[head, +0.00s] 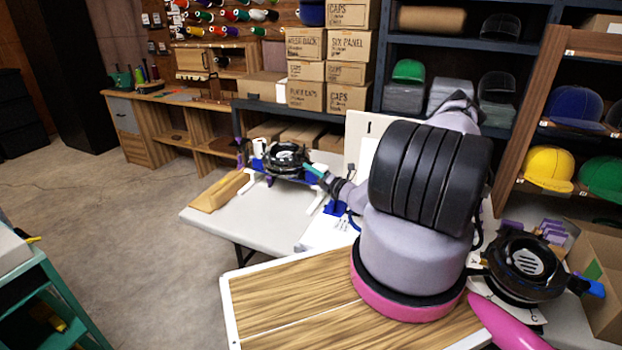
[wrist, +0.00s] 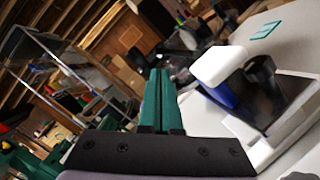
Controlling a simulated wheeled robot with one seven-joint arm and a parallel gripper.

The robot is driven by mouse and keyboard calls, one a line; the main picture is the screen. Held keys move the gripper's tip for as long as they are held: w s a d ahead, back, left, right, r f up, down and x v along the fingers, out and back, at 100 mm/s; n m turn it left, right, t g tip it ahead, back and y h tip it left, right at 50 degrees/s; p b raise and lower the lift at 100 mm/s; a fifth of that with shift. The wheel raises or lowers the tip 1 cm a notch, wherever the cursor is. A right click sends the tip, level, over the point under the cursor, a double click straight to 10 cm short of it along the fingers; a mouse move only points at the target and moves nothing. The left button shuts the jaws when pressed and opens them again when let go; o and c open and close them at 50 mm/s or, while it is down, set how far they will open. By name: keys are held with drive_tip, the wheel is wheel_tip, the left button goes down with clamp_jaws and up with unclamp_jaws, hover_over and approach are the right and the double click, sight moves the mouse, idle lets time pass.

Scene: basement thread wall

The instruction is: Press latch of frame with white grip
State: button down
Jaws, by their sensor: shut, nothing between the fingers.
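A black ring-shaped frame (head: 284,158) stands on a white and blue stand on the pale table. A small white part (head: 259,148) shows at its left side. In the wrist view a white block-like grip (wrist: 220,66) sits above a blue piece (wrist: 222,94), right of my fingers. My gripper (head: 313,171) is beside the right side of the frame in the head view; contact cannot be told. In the wrist view my green fingers (wrist: 158,98) are together with nothing between them. The latch cannot be made out clearly.
A second black frame (head: 525,265) with a blue end lies at the right, near a cardboard box (head: 600,285). A wooden board (head: 290,300) lies in front. Cap boxes (head: 347,45) are stacked behind.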

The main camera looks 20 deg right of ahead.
drive_tip(key=shift+w+r, duration=0.15)
drive_tip(key=shift+r, duration=0.1)
drive_tip(key=shift+w+d, duration=0.1)
drive_tip(key=shift+d, duration=0.1)
drive_tip(key=shift+w+d+r+m, duration=0.15)
drive_tip(key=shift+r+m, duration=0.1)
drive_tip(key=shift+m, duration=0.25)
drive_tip(key=shift+d+r+m, duration=0.1)
drive_tip(key=shift+m, duration=0.3)
